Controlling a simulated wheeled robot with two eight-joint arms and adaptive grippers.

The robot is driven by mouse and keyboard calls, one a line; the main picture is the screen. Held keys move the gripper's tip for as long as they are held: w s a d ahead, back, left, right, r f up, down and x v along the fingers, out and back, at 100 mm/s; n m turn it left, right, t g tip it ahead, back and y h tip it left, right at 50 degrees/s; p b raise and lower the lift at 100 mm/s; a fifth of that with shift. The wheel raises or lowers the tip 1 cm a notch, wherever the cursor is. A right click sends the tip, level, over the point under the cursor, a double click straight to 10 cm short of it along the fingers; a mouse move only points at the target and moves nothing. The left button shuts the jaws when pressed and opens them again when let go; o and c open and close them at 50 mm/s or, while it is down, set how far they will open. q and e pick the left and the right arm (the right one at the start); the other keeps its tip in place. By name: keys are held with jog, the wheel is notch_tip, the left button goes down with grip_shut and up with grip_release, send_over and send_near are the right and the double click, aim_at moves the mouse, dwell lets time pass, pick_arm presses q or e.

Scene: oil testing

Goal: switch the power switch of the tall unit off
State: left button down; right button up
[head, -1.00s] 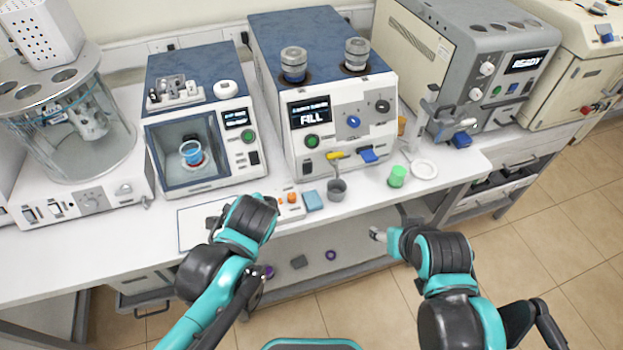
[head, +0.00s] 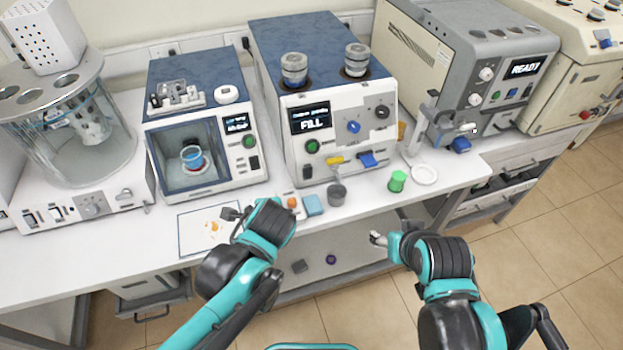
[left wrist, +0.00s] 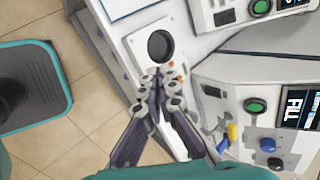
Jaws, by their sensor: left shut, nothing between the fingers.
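The tall unit (head: 337,134) is a white box with a blue top and a lit FILL display, at the middle of the bench in the head view. Its green button (head: 312,146) sits above a small dark rocker switch (head: 307,172) at the lower left of its front. The switch also shows in the left wrist view (left wrist: 212,91); I cannot tell its position. My left gripper (head: 234,214) is shut and empty, left of and in front of the unit, apart from it. The fingertips meet in the left wrist view (left wrist: 158,74). My right gripper (head: 378,239) is at the bench's front edge; its jaws are unclear.

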pick_arm(q)
jog(key=w+d+m+t+y+p, duration=0.1)
jog(key=w+d+m+t+p, duration=0.1)
jog(key=d+m, duration=1.2)
jog(key=shift+w+r+m+t, duration=0.15)
jog(key=shift+w+m+t, duration=0.55)
jog(key=shift+m, duration=0.4)
jog(key=shift+w, duration=0.1)
jog(key=b, duration=0.3)
send_near(309, 178)
jog(key=f, duration=0.1)
jog(key=w+f, duration=0.1)
jog(key=f, duration=0.1)
jog(key=shift+w+a+f, duration=0.2)
jog(key=shift+w+f, duration=0.1)
jog(key=shift+w+a, duration=0.2)
jog(key=shift+w, duration=0.35)
jog(key=shift+w+a, duration=0.15)
jog(key=shift+w, duration=0.45)
jog(key=shift+w+a, duration=0.15)
jog(key=shift+w, duration=0.45)
